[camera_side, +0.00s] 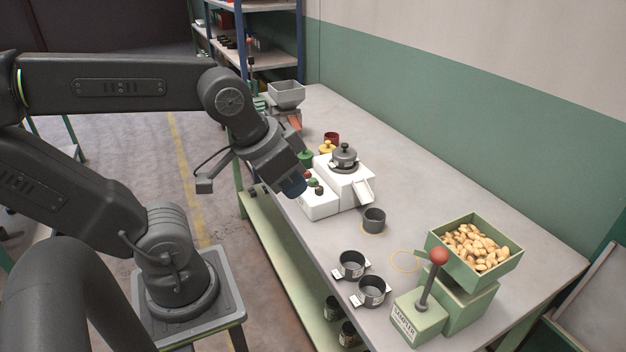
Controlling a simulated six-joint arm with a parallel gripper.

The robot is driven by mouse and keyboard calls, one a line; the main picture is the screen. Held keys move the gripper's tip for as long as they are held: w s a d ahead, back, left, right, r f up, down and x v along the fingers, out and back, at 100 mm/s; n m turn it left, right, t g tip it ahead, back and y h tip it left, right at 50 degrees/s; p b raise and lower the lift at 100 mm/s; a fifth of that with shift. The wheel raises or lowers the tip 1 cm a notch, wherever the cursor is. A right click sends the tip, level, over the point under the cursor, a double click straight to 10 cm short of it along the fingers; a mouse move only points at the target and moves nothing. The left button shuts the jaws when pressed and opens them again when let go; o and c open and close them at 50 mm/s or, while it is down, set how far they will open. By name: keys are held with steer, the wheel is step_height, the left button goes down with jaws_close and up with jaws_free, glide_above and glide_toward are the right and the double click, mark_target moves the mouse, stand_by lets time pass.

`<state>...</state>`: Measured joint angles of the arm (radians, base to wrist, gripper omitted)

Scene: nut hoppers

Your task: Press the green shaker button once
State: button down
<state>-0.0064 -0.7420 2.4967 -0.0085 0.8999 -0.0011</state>
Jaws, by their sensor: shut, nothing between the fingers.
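The white shaker machine (345,186) stands on the bench with a lidded grey pot (344,158) on top and a white spout at its right side. On its lower front box is a small green button (313,182), with a red and a dark button close by. My gripper (303,187) points down at the left edge of this box, very near the buttons. Its fingers are shut and empty. They are small and partly hidden, and I cannot tell whether they touch the green button.
Behind the machine stand green, yellow and red pots (331,138) and a grey hopper (286,95). In front are a dark cup (374,220), two handled metal cups (370,291) and a green sampler (420,318) with a red-knobbed lever and a nut-filled bin (514,252).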

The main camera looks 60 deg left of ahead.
steer(key=w+a+n+g+h, duration=0.1)
steer(key=w+a+n+h, duration=0.1)
steer(key=w+a+n, duration=0.35)
steer(key=n+t+h, duration=0.2)
steer(key=n+t, duration=0.2)
steer(key=n, duration=1.3)
glide_above(312, 181)
step_height(312, 181, down, 12)
steer(key=shift+r, duration=0.15)
steer(key=shift+a+m, duration=0.1)
steer(key=shift+m, duration=0.15)
steer(key=shift+f, duration=4.4)
steer(key=shift+f, duration=0.4)
